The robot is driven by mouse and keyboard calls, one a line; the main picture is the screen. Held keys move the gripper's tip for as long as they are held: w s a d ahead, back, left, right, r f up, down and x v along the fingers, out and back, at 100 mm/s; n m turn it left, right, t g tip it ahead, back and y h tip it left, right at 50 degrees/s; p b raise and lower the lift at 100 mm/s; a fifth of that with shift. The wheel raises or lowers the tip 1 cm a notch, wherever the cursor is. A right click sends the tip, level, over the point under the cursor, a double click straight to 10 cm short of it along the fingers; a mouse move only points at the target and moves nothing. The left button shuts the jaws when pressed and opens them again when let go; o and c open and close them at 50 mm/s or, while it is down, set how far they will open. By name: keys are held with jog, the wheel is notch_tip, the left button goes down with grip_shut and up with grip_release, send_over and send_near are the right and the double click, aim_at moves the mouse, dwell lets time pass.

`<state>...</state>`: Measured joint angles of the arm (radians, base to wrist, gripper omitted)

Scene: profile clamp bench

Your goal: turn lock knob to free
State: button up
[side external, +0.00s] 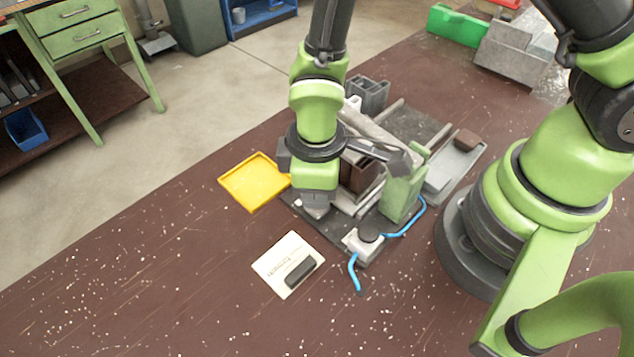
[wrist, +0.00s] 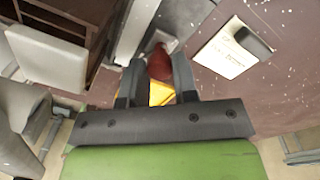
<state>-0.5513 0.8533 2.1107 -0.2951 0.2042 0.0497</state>
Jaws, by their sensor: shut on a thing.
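The lock knob (wrist: 159,64) shows as a dark red piece between the two fingers in the wrist view. A small grey mount (wrist: 158,42) is at its far end. My gripper (wrist: 158,77) is shut on the knob, one finger on each side. In the side external view my gripper (side external: 316,208) points down at the near left end of the clamp fixture (side external: 340,238). The knob is hidden there behind the gripper. I cannot tell from these views which way the knob is turned.
A yellow tray (side external: 254,182) lies just left of the fixture. A printed card (side external: 275,262) with a black block (side external: 300,271) lies in front. A green upright block (side external: 402,195) and a blue hose (side external: 408,226) stand close on the right. The bench's front left is clear.

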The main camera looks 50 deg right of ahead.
dwell(0.3)
jog(key=o, duration=0.9)
jog(key=shift+o, duration=0.2)
jog(key=shift+r, duration=0.15)
notch_tip(320, 180, up, 10)
jog(key=shift+s+a, duration=0.15)
